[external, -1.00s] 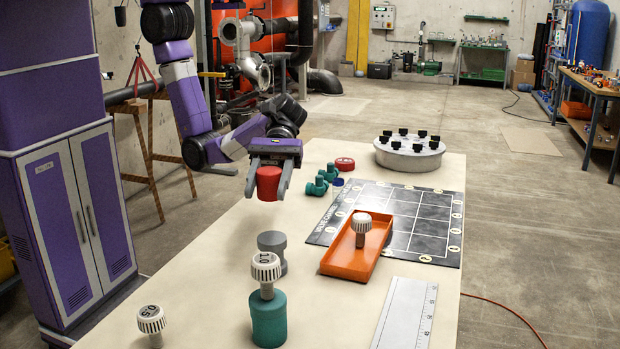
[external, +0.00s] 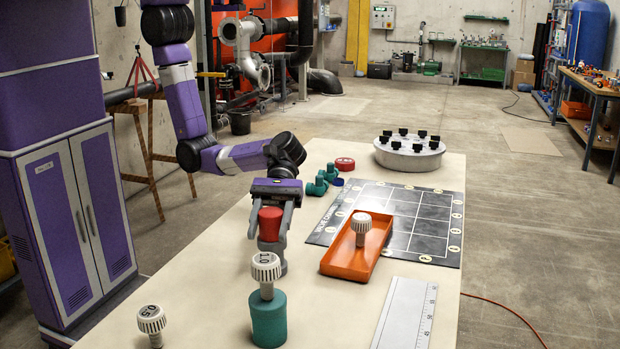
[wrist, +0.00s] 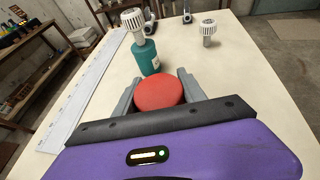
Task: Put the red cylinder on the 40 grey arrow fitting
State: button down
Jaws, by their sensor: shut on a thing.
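My gripper (external: 270,224) is shut on the red cylinder (external: 270,221) and holds it upright between its two fingers. In the wrist view the red cylinder (wrist: 158,93) shows its round top between the jaws. A short grey cylindrical fitting (external: 271,246) stands on the table directly below the red cylinder. Its sides are partly covered by the fingers, and no number or arrow on it can be read. The red cylinder is at or just above its top; I cannot tell whether they touch. The grey fitting is hidden in the wrist view.
A teal cylinder (external: 268,322) with a white-capped knob marked 1.0 (external: 266,268) stands close in front. Another knob (external: 151,320) stands front left. An orange tray (external: 345,265) with a knob (external: 361,224), a ruler (external: 405,315) and a dark grid board (external: 431,228) lie right.

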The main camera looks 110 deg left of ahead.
jog(key=c, duration=0.7)
grip_release()
jog(key=shift+f, duration=0.1)
jog(key=shift+o, duration=0.2)
jog(key=v, duration=1.2)
